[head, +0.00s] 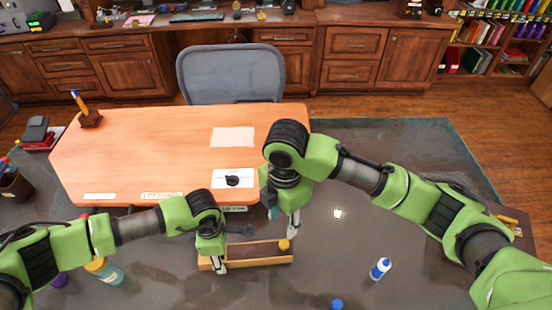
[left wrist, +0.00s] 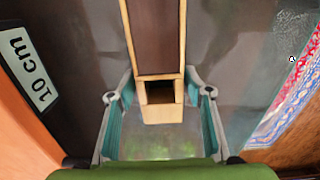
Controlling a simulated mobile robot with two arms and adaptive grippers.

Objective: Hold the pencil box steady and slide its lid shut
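The pencil box (head: 246,262) is a long, narrow wooden box on the dark glass tabletop, lying left to right. The left wrist view shows its pale end block (left wrist: 163,114) and a small dark opening beside it. A brown panel, apparently the lid (left wrist: 154,35), covers the stretch beyond the opening. A small yellow knob (head: 284,245) shows at the box's right end. My left gripper (left wrist: 160,85) is open, its fingers on either side of the box's left end with gaps visible. My right gripper (head: 292,236) points down at the right end by the knob; its fingers' spacing is unclear.
A white bottle with a blue cap (head: 380,268) stands to the right of the box, and a blue round object (head: 336,304) lies at the front. A teal bottle (head: 107,270) is at left. An orange wooden desk (head: 150,150) lies behind; the glass right of the box is mostly clear.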

